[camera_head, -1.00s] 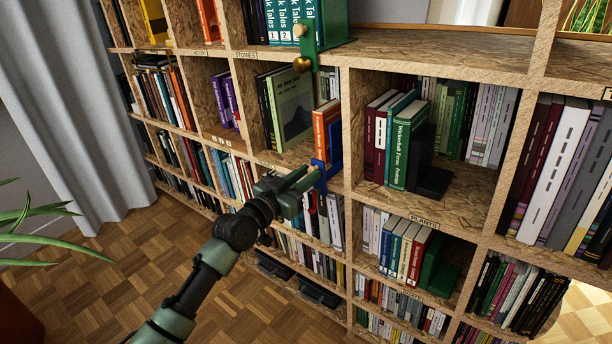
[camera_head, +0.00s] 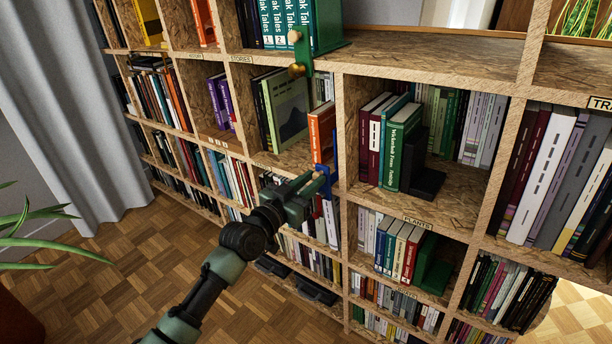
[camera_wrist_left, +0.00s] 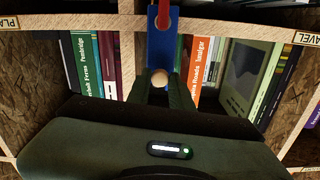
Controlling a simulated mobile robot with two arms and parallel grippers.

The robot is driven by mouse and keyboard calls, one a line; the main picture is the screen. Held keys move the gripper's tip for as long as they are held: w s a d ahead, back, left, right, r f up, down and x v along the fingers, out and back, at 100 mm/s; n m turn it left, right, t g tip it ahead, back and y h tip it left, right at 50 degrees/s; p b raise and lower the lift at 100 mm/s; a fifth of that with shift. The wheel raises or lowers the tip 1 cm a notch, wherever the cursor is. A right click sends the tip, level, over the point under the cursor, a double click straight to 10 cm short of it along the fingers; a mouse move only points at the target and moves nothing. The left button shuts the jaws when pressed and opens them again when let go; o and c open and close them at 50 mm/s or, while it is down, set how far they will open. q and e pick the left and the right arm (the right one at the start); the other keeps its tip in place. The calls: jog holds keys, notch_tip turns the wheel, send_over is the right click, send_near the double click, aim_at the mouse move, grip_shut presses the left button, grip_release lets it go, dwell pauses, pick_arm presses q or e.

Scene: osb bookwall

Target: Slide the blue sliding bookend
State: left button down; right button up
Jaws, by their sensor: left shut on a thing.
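The blue bookend (camera_head: 325,182) hangs over the front edge of a shelf compartment, close to the upright divider on its right. Its upright part stands beside an orange book (camera_head: 321,130). My left gripper (camera_head: 316,184) is shut on the pale round knob at the bookend's front. In the left wrist view, the blue front plate (camera_wrist_left: 157,52) and the knob (camera_wrist_left: 159,79) show between the two fingers (camera_wrist_left: 159,92). The orange book (camera_wrist_left: 203,65) is to the right there. My right gripper is out of view.
A green bookend (camera_head: 327,28) with a brass knob hangs above, beside teal books. Right of the divider, a black bookend (camera_head: 427,170) stands beside a green book (camera_head: 400,150). Bare shelf lies between.

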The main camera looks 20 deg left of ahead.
pick_arm(q)
jog(key=shift+d, duration=0.15)
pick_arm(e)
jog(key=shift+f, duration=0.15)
pick_arm(q)
jog(key=shift+f, duration=0.1)
jog(key=c, duration=1.3)
grip_release()
jog(key=shift+s, duration=0.1)
jog(key=v, duration=0.7)
jog(key=shift+s+a+p, duration=0.2)
jog(key=shift+s+p, duration=0.1)
jog(key=shift+s, duration=0.05)
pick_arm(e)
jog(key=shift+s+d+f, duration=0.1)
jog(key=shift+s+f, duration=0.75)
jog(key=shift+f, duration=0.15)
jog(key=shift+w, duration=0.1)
